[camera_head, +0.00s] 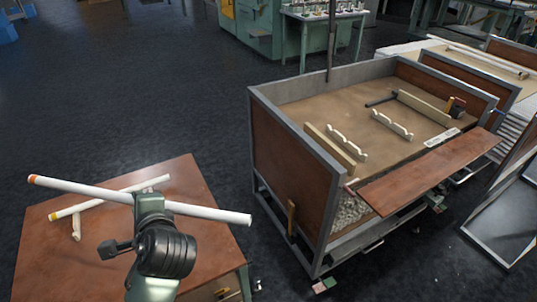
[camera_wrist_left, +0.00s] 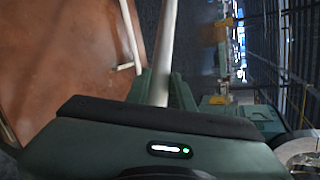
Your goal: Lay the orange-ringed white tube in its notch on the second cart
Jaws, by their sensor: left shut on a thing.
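The orange-ringed white tube (camera_head: 95,190) is held level above the brown table in the head view, its orange end at the left. My left gripper (camera_head: 150,203) is shut on it near the middle; the wrist view shows the tube (camera_wrist_left: 166,45) running up from between the fingers (camera_wrist_left: 162,88). The cart (camera_head: 293,165) stands to the right, apart from the tube. Two pale notched supports, a nearer one (camera_head: 347,143) and a farther one (camera_head: 391,124), stand on its tan bed, with no tube seen in them. My right gripper is not in view.
A yellow-ringed white tube (camera_head: 105,199) rests on a notched support on the brown table (camera_head: 190,175). The cart has raised metal-framed walls, a wooden bar (camera_head: 329,146) and a brown side board (camera_head: 425,175). Dark floor separates table and cart.

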